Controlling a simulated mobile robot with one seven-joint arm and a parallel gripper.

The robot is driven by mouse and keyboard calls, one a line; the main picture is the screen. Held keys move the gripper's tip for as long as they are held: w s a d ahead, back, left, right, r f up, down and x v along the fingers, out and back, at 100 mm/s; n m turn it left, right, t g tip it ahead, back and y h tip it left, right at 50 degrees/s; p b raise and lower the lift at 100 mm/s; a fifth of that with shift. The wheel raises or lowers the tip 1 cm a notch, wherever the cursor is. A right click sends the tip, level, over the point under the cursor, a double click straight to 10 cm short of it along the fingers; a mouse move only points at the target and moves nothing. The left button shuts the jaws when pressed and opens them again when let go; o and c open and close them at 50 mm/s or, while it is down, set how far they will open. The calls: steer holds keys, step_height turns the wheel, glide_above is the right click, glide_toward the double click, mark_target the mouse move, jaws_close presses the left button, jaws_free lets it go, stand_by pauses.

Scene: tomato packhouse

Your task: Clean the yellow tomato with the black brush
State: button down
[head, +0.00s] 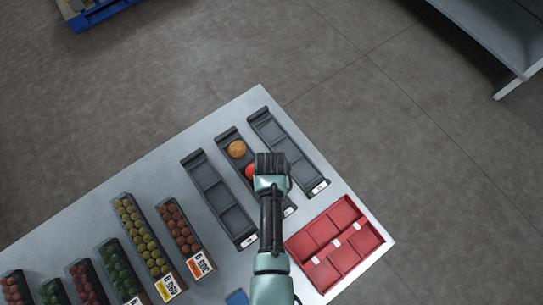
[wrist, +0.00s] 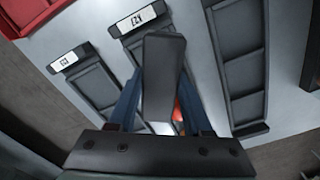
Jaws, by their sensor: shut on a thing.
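A yellow-orange tomato (head: 237,149) rests in the upper part of the middle dark grey tray (head: 226,133). A red tomato (head: 250,171) lies just below it in the same tray, partly covered by my gripper (head: 272,163). In the wrist view, my gripper (wrist: 163,108) is shut on the black brush (wrist: 165,72), its blue fingers on either side. The brush hides part of the tray, and a sliver of the red tomato (wrist: 178,112) shows beside it. In the head view the brush cannot be made out.
Empty grey trays stand left (head: 203,170) and right (head: 281,143) of the middle one. A red divided crate (head: 368,243) sits at the table's right corner. Several tomato-filled boxes (head: 158,285) line the left. Bare tabletop (head: 170,160) lies at the upper left.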

steer(key=shift+w+a+b, duration=0.2)
steer(key=shift+w+b, duration=0.45)
steer(key=shift+w, duration=0.65)
step_height(320, 180, up, 6)
steer(key=p, duration=0.6)
steer(key=shift+r, duration=0.1)
steer(key=shift+w, duration=0.1)
